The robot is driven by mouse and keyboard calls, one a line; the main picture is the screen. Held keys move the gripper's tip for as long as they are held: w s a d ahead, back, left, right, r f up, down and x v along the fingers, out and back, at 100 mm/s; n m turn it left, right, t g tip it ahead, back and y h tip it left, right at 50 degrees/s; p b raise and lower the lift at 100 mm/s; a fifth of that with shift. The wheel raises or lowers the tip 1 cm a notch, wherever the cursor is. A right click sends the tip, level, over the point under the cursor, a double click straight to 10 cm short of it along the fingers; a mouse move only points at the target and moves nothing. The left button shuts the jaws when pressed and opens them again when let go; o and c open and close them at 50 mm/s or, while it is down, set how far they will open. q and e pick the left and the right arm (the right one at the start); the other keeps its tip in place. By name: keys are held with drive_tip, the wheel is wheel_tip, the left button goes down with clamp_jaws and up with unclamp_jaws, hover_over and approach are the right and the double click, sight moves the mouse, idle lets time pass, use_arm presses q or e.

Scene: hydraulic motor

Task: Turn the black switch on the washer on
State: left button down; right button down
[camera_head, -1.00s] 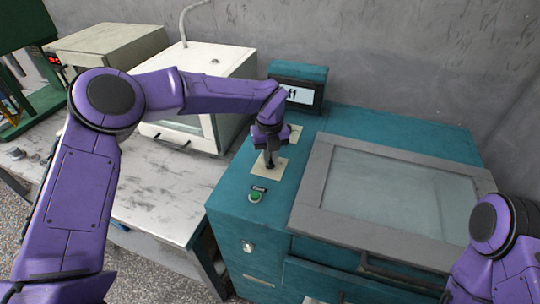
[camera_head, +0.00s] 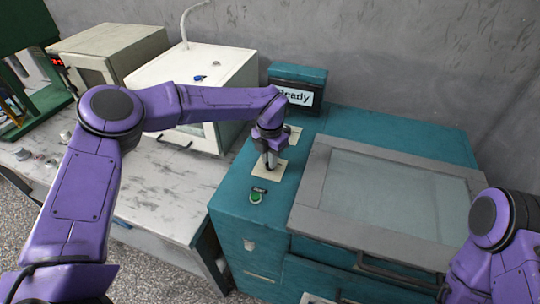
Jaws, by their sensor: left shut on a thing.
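The teal washer (camera_head: 400,136) stands at the centre right, with a grey-framed glass lid. Its display (camera_head: 296,96) reads "Ready", partly covered by my arm. My left gripper (camera_head: 271,163) points down over the cream switch plate (camera_head: 264,173) on the washer's left top. It is shut on the black switch, which is mostly hidden by the fingers. A green start button (camera_head: 256,197) sits in front of the plate. My right arm shows at the right edge, but its gripper is out of view.
A white box-shaped machine (camera_head: 226,68) with a hose stands behind my left arm on a worn white table (camera_head: 165,205). A beige machine (camera_head: 115,40) is farther left. A grey wall is behind.

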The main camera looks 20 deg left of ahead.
use_arm(q)
drive_tip(key=m+p, duration=0.1)
drive_tip(key=m, duration=0.3)
drive_tip(key=shift+r+m, duration=0.1)
drive_tip(key=shift+m, duration=0.3)
drive_tip(key=shift+w+p, duration=0.1)
drive_tip(key=shift+p, duration=0.2)
drive_tip(key=c, duration=1.1)
unclamp_jaws()
drive_tip(key=shift+c, duration=0.2)
wheel_tip(320, 180, up, 10)
drive_tip(key=b, duration=0.3)
drive_tip(key=shift+r, duration=0.25)
